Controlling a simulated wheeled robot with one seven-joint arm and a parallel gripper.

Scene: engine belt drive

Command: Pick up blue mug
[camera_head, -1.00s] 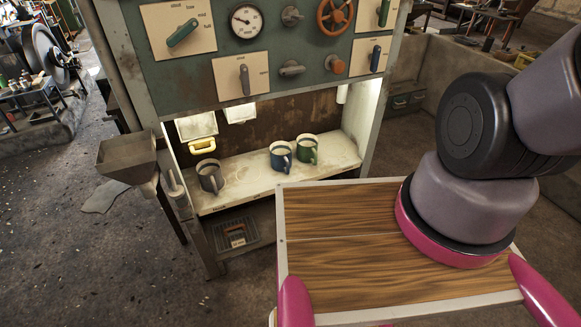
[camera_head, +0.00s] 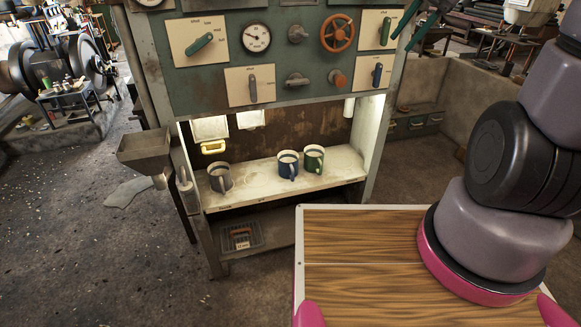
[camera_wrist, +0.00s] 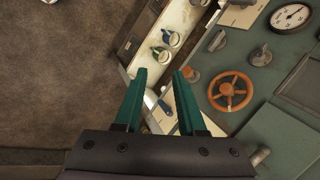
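The blue mug (camera_head: 288,165) stands upright on the pale shelf (camera_head: 255,178) under the control panel, between a grey mug on its left and a green mug close on its right. Its handle faces the front. It also shows in the wrist view (camera_wrist: 171,39), beyond my fingertips, with the green mug (camera_wrist: 160,54) nearer to them. My gripper (camera_wrist: 158,75) has its two teal fingers spread apart with nothing between them. It is apart from the mugs.
The grey mug (camera_head: 219,177) and the green mug (camera_head: 314,158) share the shelf. Above hangs the green control panel (camera_head: 220,95) with levers, a gauge and an orange handwheel (camera_head: 337,34). A metal hopper (camera_head: 145,147) stands left of the shelf. The floor at left is mostly clear.

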